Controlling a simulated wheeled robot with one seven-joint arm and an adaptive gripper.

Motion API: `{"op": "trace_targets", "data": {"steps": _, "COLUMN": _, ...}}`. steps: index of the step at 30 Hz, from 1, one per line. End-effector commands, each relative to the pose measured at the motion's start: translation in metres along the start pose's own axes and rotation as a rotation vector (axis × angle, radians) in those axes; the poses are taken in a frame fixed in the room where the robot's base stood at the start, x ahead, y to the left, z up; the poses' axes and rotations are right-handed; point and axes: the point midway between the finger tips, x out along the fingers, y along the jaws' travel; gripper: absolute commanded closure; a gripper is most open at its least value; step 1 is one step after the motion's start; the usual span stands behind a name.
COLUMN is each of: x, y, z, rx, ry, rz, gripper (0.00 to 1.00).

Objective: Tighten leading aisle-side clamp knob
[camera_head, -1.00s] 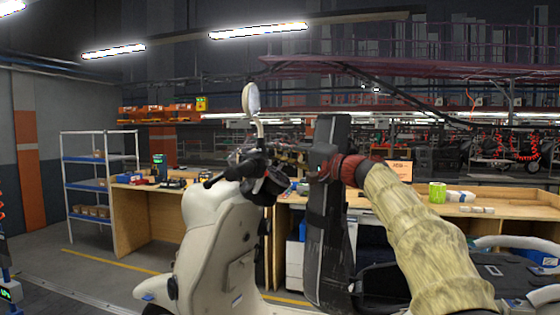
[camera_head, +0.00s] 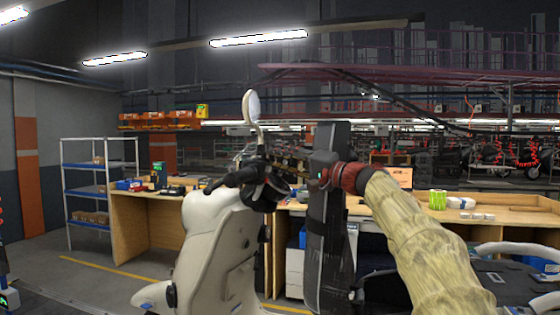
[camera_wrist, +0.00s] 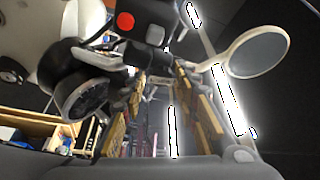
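No clamp knob can be made out in either view. A cream scooter (camera_head: 218,250) stands left of my arm in the head view, with its black handlebar (camera_head: 238,178) and round mirror (camera_head: 251,105) upright.
A tall dark slab (camera_head: 325,240) stands upright beside the scooter. Wooden workbenches (camera_head: 150,222) with small items stand behind, and a blue-shelved rack (camera_head: 88,193) is at the left.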

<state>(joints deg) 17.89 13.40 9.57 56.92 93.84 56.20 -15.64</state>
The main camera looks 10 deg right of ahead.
Motion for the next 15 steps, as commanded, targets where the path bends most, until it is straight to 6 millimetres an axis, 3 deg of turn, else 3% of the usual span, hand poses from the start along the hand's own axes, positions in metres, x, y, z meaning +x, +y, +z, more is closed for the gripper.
{"op": "trace_targets", "data": {"steps": 5, "x": -0.021, "y": -0.001, "z": -0.001, "rx": 0.000, "ry": 0.003, "rz": 0.001, "gripper": 0.70}}
{"op": "trace_targets", "data": {"steps": 15, "x": -0.089, "y": 0.000, "z": -0.001, "rx": 0.000, "ry": 0.003, "rz": 0.002, "gripper": 0.70}}
